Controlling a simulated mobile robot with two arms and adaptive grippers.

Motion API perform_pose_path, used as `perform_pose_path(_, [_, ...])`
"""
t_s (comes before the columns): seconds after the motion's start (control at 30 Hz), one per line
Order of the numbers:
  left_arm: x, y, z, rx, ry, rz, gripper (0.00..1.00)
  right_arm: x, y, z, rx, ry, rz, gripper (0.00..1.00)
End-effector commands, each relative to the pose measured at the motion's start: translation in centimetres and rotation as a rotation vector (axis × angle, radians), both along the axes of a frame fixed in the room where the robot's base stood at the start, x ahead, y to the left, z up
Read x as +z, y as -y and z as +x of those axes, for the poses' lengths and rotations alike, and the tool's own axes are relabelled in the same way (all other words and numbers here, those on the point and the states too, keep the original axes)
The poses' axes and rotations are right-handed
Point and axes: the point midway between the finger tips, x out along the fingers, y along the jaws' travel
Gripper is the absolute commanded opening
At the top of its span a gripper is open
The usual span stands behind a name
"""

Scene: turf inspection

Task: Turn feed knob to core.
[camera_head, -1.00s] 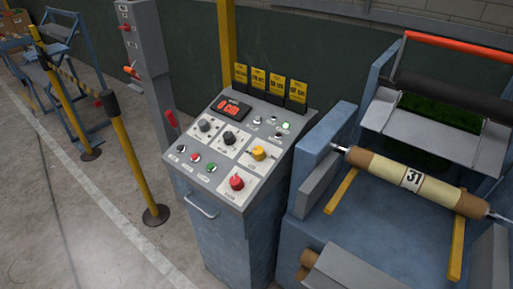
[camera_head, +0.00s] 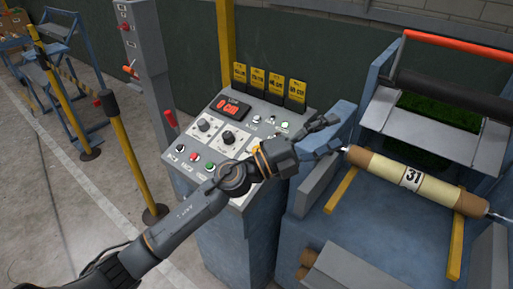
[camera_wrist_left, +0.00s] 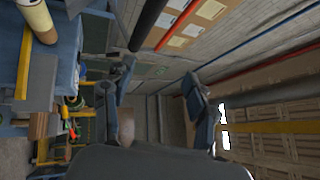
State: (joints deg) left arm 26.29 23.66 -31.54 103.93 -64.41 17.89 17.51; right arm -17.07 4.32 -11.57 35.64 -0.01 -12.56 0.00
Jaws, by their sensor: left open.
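The control panel (camera_head: 190,168) slopes on top of a blue-grey cabinet, with a red-lit display (camera_head: 230,107). Two dark knobs on white plates show, one at upper left (camera_head: 204,125) and one nearer the middle (camera_head: 229,138). I cannot read which is the feed knob. My left gripper (camera_head: 333,132) is open and empty, beyond the panel's right edge near the blue machine. Its spread fingers also show in the left wrist view (camera_wrist_left: 158,75). My right gripper is not in view.
A blue machine with a roll marked 31 (camera_head: 413,177) stands right of the panel. Yellow tags (camera_head: 270,82) stand at the panel's back edge. A grey post with a red lever (camera_head: 171,119) and a yellow post (camera_head: 133,160) stand left.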

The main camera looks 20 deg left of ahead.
Motion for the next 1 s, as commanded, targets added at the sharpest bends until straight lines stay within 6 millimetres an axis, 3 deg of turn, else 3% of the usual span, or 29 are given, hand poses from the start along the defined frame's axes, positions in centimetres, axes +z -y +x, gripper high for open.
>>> perform_pose_path(0.03, [0.2,1.4,-0.3,-0.082,0.085,0.157,0.58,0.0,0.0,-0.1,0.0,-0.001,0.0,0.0])
perform_pose_path(0.1, [-1.2,2.4,-0.6,-0.189,0.167,0.401,0.58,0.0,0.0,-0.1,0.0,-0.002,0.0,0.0])
perform_pose_path(0.17, [-3.0,1.9,-0.3,-0.254,0.207,0.623,0.58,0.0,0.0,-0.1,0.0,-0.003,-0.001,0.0])
perform_pose_path(0.27, [-5.7,-1.8,1.6,-0.306,0.204,0.994,0.58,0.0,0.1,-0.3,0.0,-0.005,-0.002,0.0])
perform_pose_path(0.33, [-6.7,-5.8,3.1,-0.305,0.158,1.228,0.58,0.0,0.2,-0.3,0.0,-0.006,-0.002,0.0])
perform_pose_path(0.5, [-6.0,-15.6,5.6,-0.226,-0.016,1.623,0.58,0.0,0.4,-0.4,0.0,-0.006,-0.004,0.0])
perform_pose_path(0.6, [-5.0,-19.1,6.1,-0.181,-0.098,1.737,0.58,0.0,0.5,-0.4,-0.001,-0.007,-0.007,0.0])
perform_pose_path(0.7, [-4.7,-20.7,6.2,-0.161,-0.142,1.786,0.58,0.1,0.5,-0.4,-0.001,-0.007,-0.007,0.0])
perform_pose_path(0.87, [-6.1,-20.8,6.8,-0.161,-0.152,1.795,0.58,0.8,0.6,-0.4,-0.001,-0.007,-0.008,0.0])
perform_pose_path(1.0, [-8.5,-20.4,7.7,-0.163,-0.152,1.793,0.58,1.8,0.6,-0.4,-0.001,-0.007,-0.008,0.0])
